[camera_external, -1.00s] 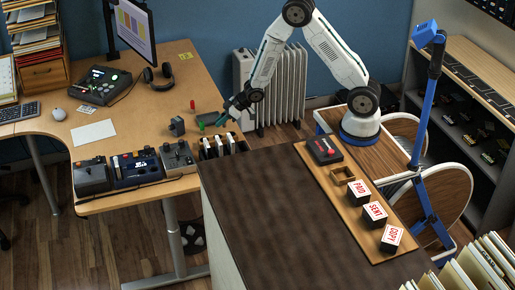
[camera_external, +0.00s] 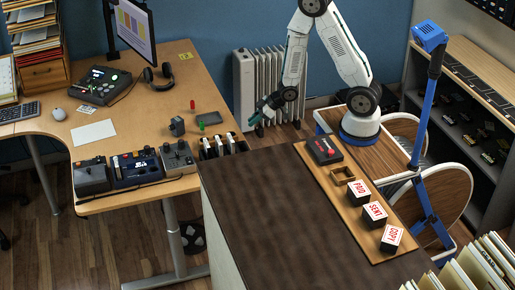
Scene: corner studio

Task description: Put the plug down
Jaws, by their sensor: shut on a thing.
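My gripper (camera_external: 262,110) hangs in the air, pointing down and left, between the wooden desk and the dark counter, in front of the white radiator. It is shut on a small dark thing (camera_external: 258,129), most likely the plug, which shows only as a few pixels at the fingertips. Its shape and exact hold cannot be made out. It appears clear of both the desk (camera_external: 150,100) and the dark counter (camera_external: 290,200).
A rack with upright white-and-black items (camera_external: 218,146) stands at the desk's right end. A wooden tray (camera_external: 345,205) on the counter holds stamp blocks and a black box (camera_external: 324,150). The counter's middle is bare.

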